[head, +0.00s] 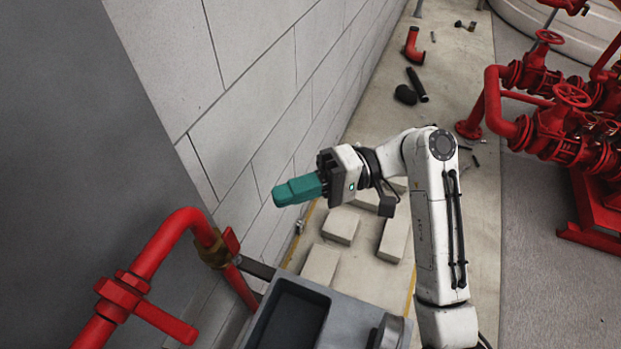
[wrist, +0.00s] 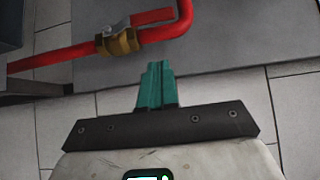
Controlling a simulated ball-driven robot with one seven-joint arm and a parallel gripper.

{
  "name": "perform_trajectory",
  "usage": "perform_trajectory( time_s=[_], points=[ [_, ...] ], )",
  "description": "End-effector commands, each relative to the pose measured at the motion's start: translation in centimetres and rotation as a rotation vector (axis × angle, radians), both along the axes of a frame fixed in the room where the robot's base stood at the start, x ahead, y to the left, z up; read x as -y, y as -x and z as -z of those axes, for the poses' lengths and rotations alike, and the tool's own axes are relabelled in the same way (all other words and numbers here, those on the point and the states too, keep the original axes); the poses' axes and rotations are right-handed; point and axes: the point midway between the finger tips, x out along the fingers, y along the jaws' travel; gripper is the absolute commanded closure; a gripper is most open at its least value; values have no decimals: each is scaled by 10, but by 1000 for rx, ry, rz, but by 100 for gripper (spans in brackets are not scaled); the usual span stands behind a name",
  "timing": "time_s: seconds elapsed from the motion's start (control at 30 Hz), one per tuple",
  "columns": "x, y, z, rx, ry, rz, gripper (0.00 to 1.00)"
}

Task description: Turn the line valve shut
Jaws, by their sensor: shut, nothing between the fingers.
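A brass valve (head: 214,254) sits on the red pipe (head: 172,228) at lower left in the head view, with a red lever (head: 231,240) beside it. In the wrist view the brass valve (wrist: 119,42) is at the top, and its red lever (wrist: 153,16) points right, roughly along the pipe. My gripper (head: 284,192) has teal fingers, shut and empty. It is up and to the right of the valve in the head view, apart from it. In the wrist view the fingertips (wrist: 158,68) are below and right of the valve.
A second red fitting with a bar-like handle (head: 162,322) is lower on the pipe. A grey wall panel (head: 75,100) stands behind the pipe. A grey tray (head: 350,322) is below my gripper. Pale blocks (head: 341,226) lie on the floor. Red pumps with handwheels (head: 572,95) stand at right.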

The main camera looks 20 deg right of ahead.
Motion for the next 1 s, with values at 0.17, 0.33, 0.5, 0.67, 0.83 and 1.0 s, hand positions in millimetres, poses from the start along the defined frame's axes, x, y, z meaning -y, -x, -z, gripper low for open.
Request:
perform_trajectory(
  time_s=[0.17, 0.33, 0.5, 0.67, 0.83, 1.0],
  points=[
    [-36, 6, -2, 0, 0, -4, 100],
    [-51, 24, -2, 0, 0, -1, 100],
    [-59, 34, 0, 0, 1, 0, 100],
    [-61, 36, 0, 2, 1, 1, 100],
    [-61, 36, 0, 2, 1, 0, 100],
    [-63, 36, -1, 5, 3, 0, 100]
  ],
)
